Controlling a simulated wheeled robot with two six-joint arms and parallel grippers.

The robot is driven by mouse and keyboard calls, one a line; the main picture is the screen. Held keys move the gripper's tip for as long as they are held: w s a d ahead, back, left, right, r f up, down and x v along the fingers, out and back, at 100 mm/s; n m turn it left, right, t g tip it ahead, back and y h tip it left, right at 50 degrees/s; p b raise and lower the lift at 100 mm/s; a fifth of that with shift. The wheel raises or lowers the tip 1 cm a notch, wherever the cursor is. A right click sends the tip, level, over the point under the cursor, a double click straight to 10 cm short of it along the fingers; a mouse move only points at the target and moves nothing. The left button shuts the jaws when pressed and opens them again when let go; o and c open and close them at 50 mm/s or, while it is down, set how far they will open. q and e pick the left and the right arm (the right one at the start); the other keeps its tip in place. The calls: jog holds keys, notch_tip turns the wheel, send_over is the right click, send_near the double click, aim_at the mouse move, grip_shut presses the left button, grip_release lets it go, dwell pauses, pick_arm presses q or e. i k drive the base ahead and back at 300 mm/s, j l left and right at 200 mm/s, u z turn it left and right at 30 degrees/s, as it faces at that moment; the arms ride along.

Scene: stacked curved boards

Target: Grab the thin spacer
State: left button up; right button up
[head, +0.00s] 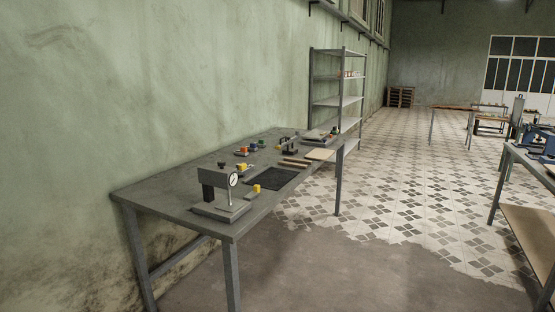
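Neither of my grippers is in the head view. A grey workbench (165,192) stands along the left wall with small items on it. I cannot tell which of them, if any, is the thin spacer. Thin brown strips (295,163) lie toward the bench's far end, beside a flat tan board (320,154). Small yellow, red and green pieces lie on the bench, among them a yellow block (256,188) near a dark mat (268,181). They are too small to make out clearly.
A dial gauge (233,180) on a stand is at the bench's near end. A metal shelf (338,101) stands behind the bench. Another workbench (530,160) is at the right edge. The floor (400,195) between the benches is clear. Pallets (400,97) stand far back.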

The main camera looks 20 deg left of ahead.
aim_at(283, 163)
jog(key=i+j+u, duration=0.1)
jog(key=i+j, duration=1.35)
jog(key=i+l+z, duration=0.15)
jog(key=i+l, duration=0.55)
jog(key=i+l+z, duration=0.15)
jog(key=i+l, duration=0.5)
jog(key=i+z, duration=0.15)
jog(key=i, duration=1.65)
jog(key=i+u, duration=0.3)
jog(key=i, duration=0.2)
jog(key=i+l+u, duration=0.35)
jog(key=i, duration=0.15)
jog(key=i+l+u, duration=0.3)
jog(key=i, duration=0.2)
jog(key=i+u, duration=0.15)
jog(key=u, duration=0.35)
jog(key=i+l+u, duration=0.15)
jog(key=u, duration=0.3)
jog(key=i+l+u, duration=0.15)
jog(key=u, duration=0.35)
jog(key=i+l+u, duration=0.1)
jog(key=l+u, duration=0.15)
jog(key=u, duration=0.2)
